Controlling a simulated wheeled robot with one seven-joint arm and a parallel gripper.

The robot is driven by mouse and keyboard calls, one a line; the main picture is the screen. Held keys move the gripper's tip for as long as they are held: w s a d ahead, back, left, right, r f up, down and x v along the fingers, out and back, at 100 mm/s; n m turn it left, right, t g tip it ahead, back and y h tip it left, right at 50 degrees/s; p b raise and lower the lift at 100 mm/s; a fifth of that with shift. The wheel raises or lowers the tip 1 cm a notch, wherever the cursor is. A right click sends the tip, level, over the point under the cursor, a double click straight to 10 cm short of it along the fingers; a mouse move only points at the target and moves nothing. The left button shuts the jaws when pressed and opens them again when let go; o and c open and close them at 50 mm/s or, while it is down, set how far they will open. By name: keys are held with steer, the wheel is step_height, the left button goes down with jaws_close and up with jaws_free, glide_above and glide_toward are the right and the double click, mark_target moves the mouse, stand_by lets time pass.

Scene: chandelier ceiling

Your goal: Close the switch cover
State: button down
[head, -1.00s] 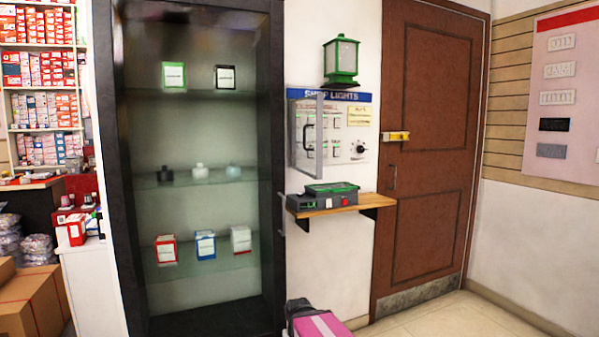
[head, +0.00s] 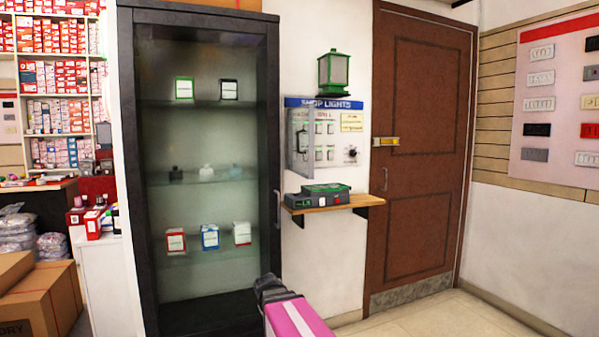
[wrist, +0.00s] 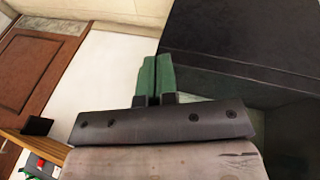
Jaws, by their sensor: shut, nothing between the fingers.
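The switch cover (head: 300,138) is a clear panel in a grey frame with a small handle. In the head view it stands open, out from the wall at the left part of the shop lights panel (head: 352,124). Rows of small switches show on the panel, with a dark knob at the right. My gripper (wrist: 156,58) shows in the wrist view, its two green fingers closed together and empty. It is apart from the cover, which I cannot make out in the wrist view. I cannot make out the fingers in the head view.
A wooden shelf (head: 366,200) with a grey-green device (head: 318,195) juts out below the panel. A dark glass-shelved cabinet (head: 133,150) stands left, a brown door (head: 420,210) right. Floor is free before the door.

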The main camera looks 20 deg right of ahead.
steer(key=w+d+r+n+t+h, duration=0.2)
steer(key=w+d+r+t+h, duration=0.15)
steer(key=w+r, duration=0.6)
steer(key=n+t+h, duration=0.5)
steer(key=t+h, duration=0.1)
glide_toward(307, 168)
steer(key=x, duration=0.7)
steer(key=shift+w+a, duration=0.2)
steer(key=shift+a, duration=0.05)
